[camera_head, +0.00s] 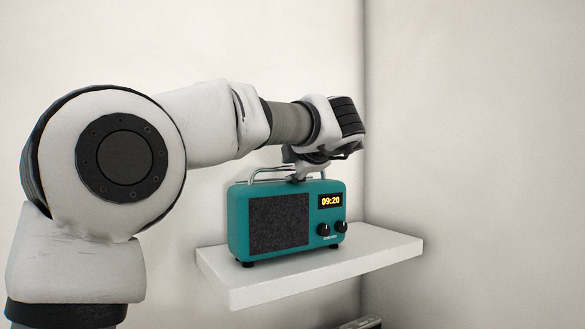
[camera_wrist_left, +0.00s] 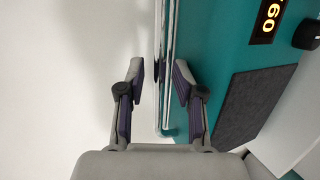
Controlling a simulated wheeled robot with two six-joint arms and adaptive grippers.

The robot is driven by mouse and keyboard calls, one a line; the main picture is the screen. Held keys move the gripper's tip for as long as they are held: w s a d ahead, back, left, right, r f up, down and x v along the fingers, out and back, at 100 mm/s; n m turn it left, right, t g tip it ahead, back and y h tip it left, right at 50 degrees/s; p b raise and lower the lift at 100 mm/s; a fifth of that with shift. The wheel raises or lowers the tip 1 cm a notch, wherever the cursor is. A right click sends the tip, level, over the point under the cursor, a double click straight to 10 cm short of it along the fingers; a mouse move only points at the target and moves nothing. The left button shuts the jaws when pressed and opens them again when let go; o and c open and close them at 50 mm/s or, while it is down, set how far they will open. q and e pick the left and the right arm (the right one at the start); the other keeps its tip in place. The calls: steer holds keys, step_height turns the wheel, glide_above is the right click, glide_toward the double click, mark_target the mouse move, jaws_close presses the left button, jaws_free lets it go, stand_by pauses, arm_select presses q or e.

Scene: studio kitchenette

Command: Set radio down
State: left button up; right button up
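The teal radio (camera_head: 285,218) stands upright on a white wall shelf (camera_head: 330,270), its feet appearing to rest on the shelf top. It has a dark speaker cloth, a lit clock reading 09:20, two black knobs and a metal carrying handle (camera_head: 262,172). My left gripper (camera_head: 305,170) is at the handle, above the radio. In the left wrist view the fingers (camera_wrist_left: 158,80) are apart, with the handle bars (camera_wrist_left: 165,110) between them. A gap shows beside the left finger; contact on the right finger is unclear. My right gripper is not in view.
The shelf has some bare room at its front and right of the radio. A pale wall is close behind, with a room corner just right of the gripper. A dark object (camera_head: 362,323) shows partly at the bottom edge, below the shelf.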

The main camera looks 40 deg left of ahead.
arm_select(q)
steer(key=b+v, duration=0.8)
steer(key=v, duration=0.4)
steer(key=shift+b, duration=0.3)
